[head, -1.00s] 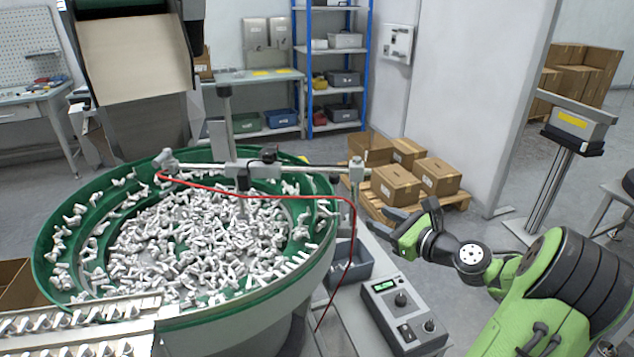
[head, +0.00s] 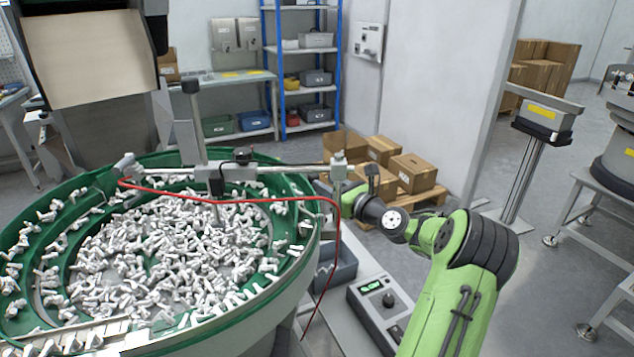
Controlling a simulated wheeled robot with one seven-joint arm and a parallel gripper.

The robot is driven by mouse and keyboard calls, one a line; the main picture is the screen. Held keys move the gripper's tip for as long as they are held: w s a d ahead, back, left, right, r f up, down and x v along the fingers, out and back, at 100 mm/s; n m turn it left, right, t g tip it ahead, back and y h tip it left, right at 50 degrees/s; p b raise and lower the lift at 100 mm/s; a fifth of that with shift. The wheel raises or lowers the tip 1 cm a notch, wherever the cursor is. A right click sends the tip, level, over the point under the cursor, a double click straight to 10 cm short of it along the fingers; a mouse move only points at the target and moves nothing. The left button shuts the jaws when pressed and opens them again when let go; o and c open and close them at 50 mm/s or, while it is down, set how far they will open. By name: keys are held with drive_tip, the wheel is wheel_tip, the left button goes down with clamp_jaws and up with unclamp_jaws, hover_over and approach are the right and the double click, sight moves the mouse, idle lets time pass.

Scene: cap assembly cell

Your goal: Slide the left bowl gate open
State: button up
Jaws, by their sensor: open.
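The green feeder bowl (head: 306,225), full of small white parts, fills the left of the head view. A metal crossbar (head: 290,173) spans it, with an upright post (head: 198,125) and a slider block (head: 215,178) on it. A grey clamp block (head: 338,166) sits at the bar's right end. I cannot tell which of these pieces is the left bowl gate. My gripper (head: 333,190) is open, at the bowl's right rim close to the clamp block. Its fingertips are small and partly hidden, and I cannot tell whether they touch anything. Nothing shows between them.
A red cable (head: 337,235) loops from the bar down past my gripper. A control box (head: 378,305) and a grey bin (head: 335,270) stand below my arm. Cardboard boxes (head: 411,173) lie behind. A hopper chute (head: 90,50) overhangs the bowl.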

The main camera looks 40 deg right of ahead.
sight(318, 178)
drive_tip(key=w, duration=0.4)
drive_tip(key=shift+w, duration=0.3)
clamp_jaws()
